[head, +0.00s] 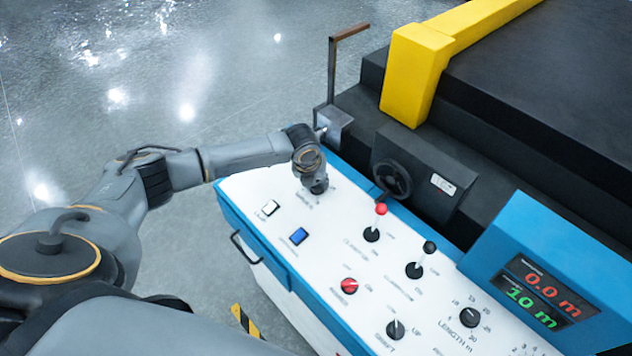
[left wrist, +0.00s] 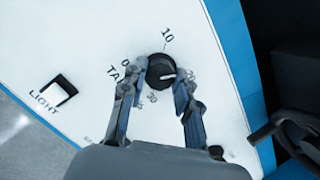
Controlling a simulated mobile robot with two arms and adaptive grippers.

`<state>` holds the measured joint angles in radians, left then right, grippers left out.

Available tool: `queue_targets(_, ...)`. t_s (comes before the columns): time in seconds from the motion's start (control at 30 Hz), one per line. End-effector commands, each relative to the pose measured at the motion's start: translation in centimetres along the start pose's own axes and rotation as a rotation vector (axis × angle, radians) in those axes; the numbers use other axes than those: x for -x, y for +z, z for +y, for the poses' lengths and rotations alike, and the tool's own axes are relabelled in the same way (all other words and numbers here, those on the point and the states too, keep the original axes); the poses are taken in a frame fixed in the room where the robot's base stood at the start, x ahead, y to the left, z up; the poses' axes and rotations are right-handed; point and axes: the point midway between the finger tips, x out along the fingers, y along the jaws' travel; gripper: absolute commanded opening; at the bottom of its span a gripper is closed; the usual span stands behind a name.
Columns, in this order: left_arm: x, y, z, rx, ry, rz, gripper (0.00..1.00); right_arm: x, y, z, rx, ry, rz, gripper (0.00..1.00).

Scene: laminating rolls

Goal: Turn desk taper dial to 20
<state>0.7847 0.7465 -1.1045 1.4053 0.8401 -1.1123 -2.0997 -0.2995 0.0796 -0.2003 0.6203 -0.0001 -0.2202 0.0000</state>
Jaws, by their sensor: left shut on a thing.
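The desk taper dial (left wrist: 158,66) is a round black knob with a white pointer line on the white panel, seen in the left wrist view. Its pointer points right, toward the right-hand finger. Marks 0, 10 and 30 show around it; the area to its right is partly covered by that finger, and the label is partly hidden. My left gripper (left wrist: 158,80) is shut on the dial, one finger on each side. In the head view my left gripper (head: 316,186) is at the panel's far end and hides the dial. My right gripper is not in view.
The white control panel (head: 330,260) also carries a light switch (head: 270,208), a blue switch (head: 299,236), a red-topped lever (head: 380,210), a black-topped lever (head: 429,247) and more knobs. A black handwheel (head: 391,180) stands close right of the gripper. A display (head: 540,292) reads 0.0 m and 10 m.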

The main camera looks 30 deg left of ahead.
Motion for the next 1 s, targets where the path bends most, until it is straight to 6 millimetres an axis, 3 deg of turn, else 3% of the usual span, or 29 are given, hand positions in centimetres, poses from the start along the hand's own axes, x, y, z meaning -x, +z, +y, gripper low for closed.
queue_targets(0.5,-0.14,-0.15,0.16,-0.341,-0.058,0.004,0.0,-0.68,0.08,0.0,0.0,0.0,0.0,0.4)
queue_targets(1.0,-0.13,-0.22,0.18,-0.407,-0.068,0.006,0.0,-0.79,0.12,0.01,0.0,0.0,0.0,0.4)
